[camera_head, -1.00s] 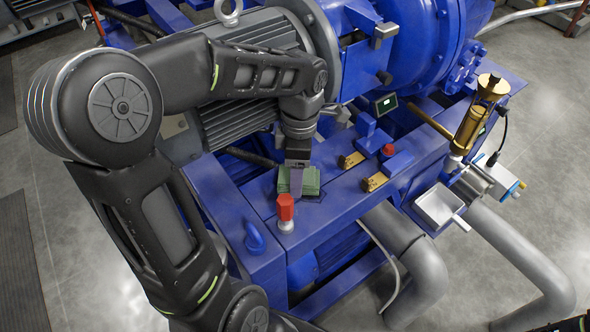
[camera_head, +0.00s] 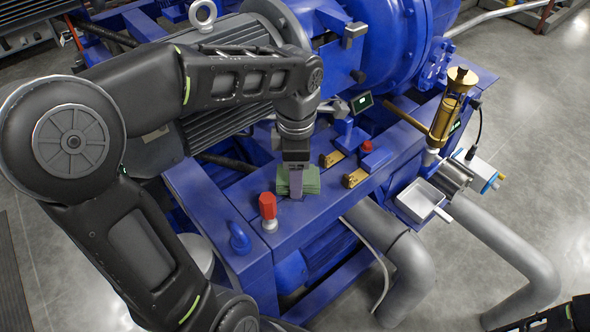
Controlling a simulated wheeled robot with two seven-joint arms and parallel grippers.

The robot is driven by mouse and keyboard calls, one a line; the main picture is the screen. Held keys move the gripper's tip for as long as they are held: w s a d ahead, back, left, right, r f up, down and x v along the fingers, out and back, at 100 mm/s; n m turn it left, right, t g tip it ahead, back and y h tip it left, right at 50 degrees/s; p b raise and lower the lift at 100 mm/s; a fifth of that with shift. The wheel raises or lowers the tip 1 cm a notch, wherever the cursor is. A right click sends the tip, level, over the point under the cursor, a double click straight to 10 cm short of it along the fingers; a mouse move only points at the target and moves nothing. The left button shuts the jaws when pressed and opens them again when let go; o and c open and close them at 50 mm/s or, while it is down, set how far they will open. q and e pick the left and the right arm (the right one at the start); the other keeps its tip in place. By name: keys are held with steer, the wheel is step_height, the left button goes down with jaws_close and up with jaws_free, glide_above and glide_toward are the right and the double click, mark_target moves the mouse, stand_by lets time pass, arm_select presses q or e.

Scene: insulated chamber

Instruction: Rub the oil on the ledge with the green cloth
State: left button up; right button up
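The green cloth (camera_head: 312,180) is a folded pad on the blue ledge (camera_head: 312,214), near its front edge. My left gripper (camera_head: 296,186) points down onto it. One finger lies in front of the cloth, and cloth shows on both sides of it. The other finger is hidden behind. The gripper appears shut on the cloth, which seems to rest on the ledge top. I cannot clearly make out the oil; the cloth and gripper may cover it. My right gripper is not in view; only a dark piece of my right arm shows at the bottom right corner.
A red-capped valve (camera_head: 268,210) stands left of the cloth. Brass blocks (camera_head: 355,178) and a red button (camera_head: 367,147) sit to the right. The motor (camera_head: 232,112) is behind.

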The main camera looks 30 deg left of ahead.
arm_select(q)
steer(key=shift+s+d+f, duration=0.1)
steer(key=shift+d+f, duration=0.05)
steer(key=shift+d, duration=0.3)
steer(key=shift+s+d+b, duration=0.25)
steer(key=shift+d+b, duration=0.05)
steer(key=shift+d, duration=0.55)
steer(key=shift+a+r, duration=0.1)
steer(key=shift+r, duration=0.1)
steer(key=shift+w+a+r, duration=0.1)
steer(key=shift+w+a, duration=0.15)
steer(key=shift+a, duration=0.5)
steer(key=shift+w+a, duration=0.2)
steer(key=shift+a, duration=0.55)
steer(key=shift+w+a+r+p, duration=0.1)
steer(key=shift+w+a+p, duration=0.1)
steer(key=shift+a, duration=0.55)
steer(key=shift+w+a+p, duration=0.2)
steer(key=shift+a, duration=0.5)
steer(key=shift+a, duration=0.15)
